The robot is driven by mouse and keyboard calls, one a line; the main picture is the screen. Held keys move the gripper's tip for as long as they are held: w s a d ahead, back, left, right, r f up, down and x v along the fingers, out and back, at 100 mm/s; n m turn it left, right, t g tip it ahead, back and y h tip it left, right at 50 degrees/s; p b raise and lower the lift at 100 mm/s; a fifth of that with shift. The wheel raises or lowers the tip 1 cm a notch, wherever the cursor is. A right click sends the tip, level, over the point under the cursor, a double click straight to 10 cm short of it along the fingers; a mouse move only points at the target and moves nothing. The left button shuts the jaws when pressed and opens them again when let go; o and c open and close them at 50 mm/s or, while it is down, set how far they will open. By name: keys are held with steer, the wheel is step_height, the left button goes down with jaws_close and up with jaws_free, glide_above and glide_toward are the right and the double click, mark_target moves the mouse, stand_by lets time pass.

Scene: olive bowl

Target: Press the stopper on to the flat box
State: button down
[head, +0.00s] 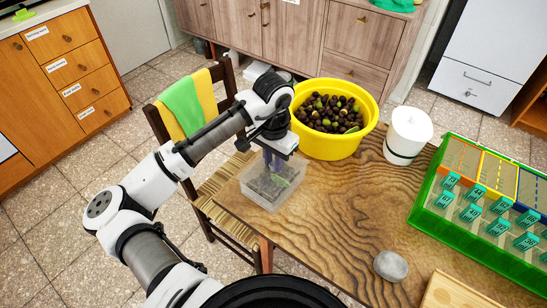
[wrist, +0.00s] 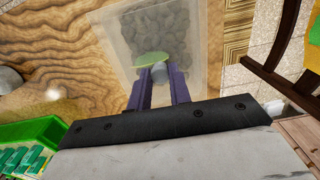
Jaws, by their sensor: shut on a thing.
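The flat box (head: 258,197) is a clear, shallow container at the table's left edge, with dark grey rounded contents showing through it. It also shows in the wrist view (wrist: 207,82). My gripper (head: 273,163) points down over the box, its purple fingers shut on a small grey piece, which I take to be the stopper (wrist: 160,74). A pale green oval (wrist: 152,58) shows right at the fingertips; I cannot tell whether it is part of the stopper. The gap between the stopper and the box cannot be judged, and the fingers partly hide the contact area.
A yellow bowl (head: 333,146) of olives stands behind the box, with a white canister (head: 408,134) to its right. A green tray (head: 485,243) of numbered teal pieces lies at right. A grey stone (head: 390,266) sits near the front. The middle of the table (head: 345,215) is clear.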

steer(key=shift+f+b, duration=0.45)
steer(key=shift+f, duration=0.35)
stand_by(0.9)
steer(key=c, duration=1.3)
jaws_free()
steer(key=shift+o, duration=0.3)
steer(key=o, duration=0.5)
steer(key=shift+r, duration=0.1)
step_height(320, 180, up, 6)
steer(key=p, duration=0.5)
